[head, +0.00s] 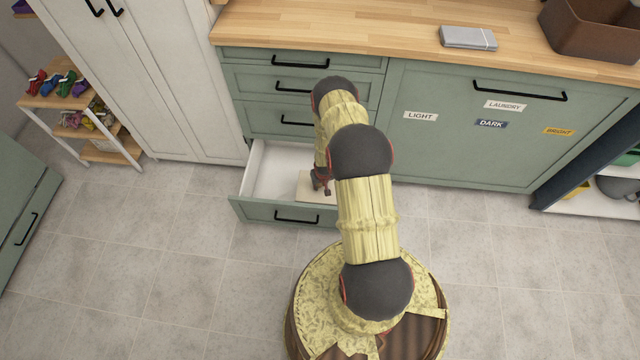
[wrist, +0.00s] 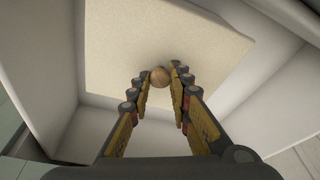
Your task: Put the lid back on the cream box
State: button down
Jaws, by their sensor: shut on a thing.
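The cream lid (wrist: 130,45) is a flat, pale square with a round wooden knob (wrist: 160,77). My gripper (wrist: 158,72) is shut on the knob, one finger on either side of it. In the head view, the cream lid (head: 306,190) shows in the right part of the open bottom drawer (head: 268,175), partly hidden by my arm. My gripper (head: 320,180) is over it there. The cream box itself cannot be told apart under the lid. I cannot tell whether the lid rests on anything or hangs free.
The drawer's left part is bare and white. Its green front (head: 270,211) stands out from the cabinet. The tiled floor (head: 150,250) to the left is clear.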

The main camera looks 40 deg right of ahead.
dwell(0.4)
jog(key=c, duration=1.6)
grip_release()
jog(key=shift+o, duration=1)
jog(key=o, duration=0.3)
jog(key=shift+r+p, duration=2.25)
jog(key=shift+r, duration=1.25)
jog(key=shift+c, duration=0.7)
grip_shut()
